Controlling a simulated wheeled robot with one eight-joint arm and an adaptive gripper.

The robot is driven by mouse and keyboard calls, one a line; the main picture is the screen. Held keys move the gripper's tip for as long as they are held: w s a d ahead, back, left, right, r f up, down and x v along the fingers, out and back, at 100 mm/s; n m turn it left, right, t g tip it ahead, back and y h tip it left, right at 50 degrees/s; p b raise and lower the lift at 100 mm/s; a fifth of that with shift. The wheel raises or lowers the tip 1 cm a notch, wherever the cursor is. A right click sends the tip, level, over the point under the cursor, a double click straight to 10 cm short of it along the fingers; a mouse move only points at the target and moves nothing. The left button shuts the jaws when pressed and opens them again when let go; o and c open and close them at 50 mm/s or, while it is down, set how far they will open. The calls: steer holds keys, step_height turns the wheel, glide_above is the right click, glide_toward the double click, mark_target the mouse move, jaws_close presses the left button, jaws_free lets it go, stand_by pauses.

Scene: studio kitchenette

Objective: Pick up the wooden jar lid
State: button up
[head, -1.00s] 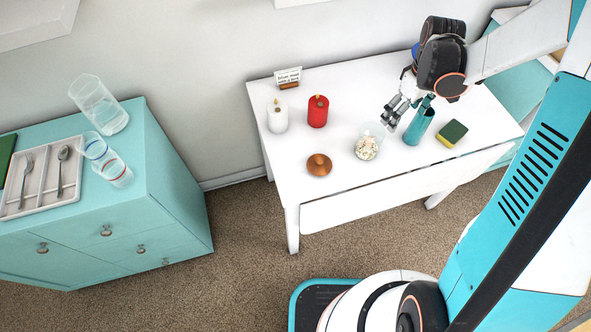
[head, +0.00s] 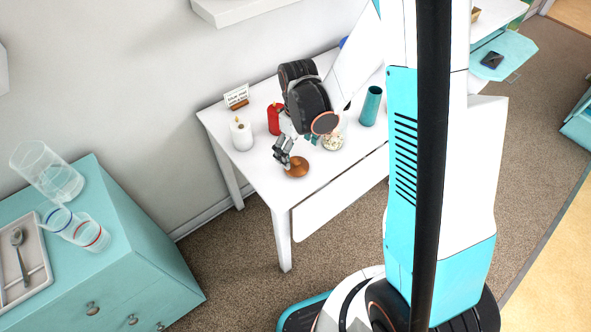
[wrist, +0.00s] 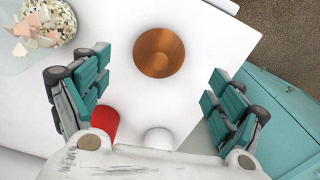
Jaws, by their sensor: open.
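The wooden jar lid (head: 296,167) is a round brown disc with a knob, lying on the white table near its front edge. In the wrist view the lid (wrist: 159,52) lies beyond the fingertips, roughly midway between them, with its knob facing me. My gripper (head: 283,155) is open and empty above the table, just to the left of the lid in the head view. In the wrist view its two teal-padded fingers (wrist: 160,93) are spread wide apart. A small part of the lid is hidden behind the fingers in the head view.
On the white table (head: 262,188) stand a white candle (head: 241,135), a red candle (head: 274,120), a small sign (head: 237,96), a glass jar with pale pieces (head: 333,141) and a teal cup (head: 371,106). A teal cabinet with glasses (head: 110,235) stands at left.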

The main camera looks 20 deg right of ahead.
mark_target(297, 161)
steer(key=shift+w+f+b, duration=0.2)
steer(key=shift+f+b, duration=1.3)
steer(key=shift+f, duration=1.65)
steer(key=c, duration=1.1)
